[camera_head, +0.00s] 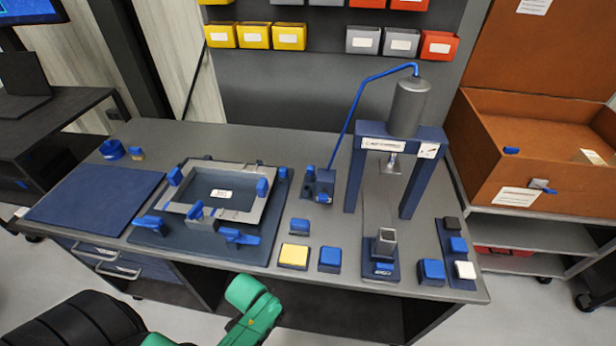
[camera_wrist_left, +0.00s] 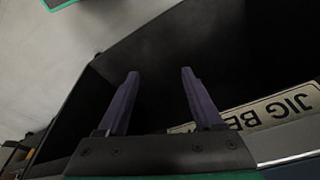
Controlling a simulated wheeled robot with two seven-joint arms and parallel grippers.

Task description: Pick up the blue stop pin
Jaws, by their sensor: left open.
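Several small blue pieces are on the workbench (camera_head: 330,275) in the head view, and I cannot tell for sure which is the stop pin. A small blue piece (camera_head: 299,225) lies alone right of the fixture. A round blue piece (camera_head: 112,149) stands at the back left. Blue square-topped blocks (camera_head: 330,258) sit near the front edge. My left gripper (camera_wrist_left: 160,73) is open, with nothing between its fingers, in the left wrist view. It is close to a dark surface with a "JIG BE" label (camera_wrist_left: 250,112). My right gripper is out of view.
A fixture frame with blue clamps (camera_head: 237,236) sits on a dark plate. A blue mat (camera_head: 85,203) lies left of it. A press (camera_head: 353,175) stands at the back right. A yellow-topped block (camera_head: 293,255) is near the front edge. An open brown crate (camera_head: 480,150) is at the right.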

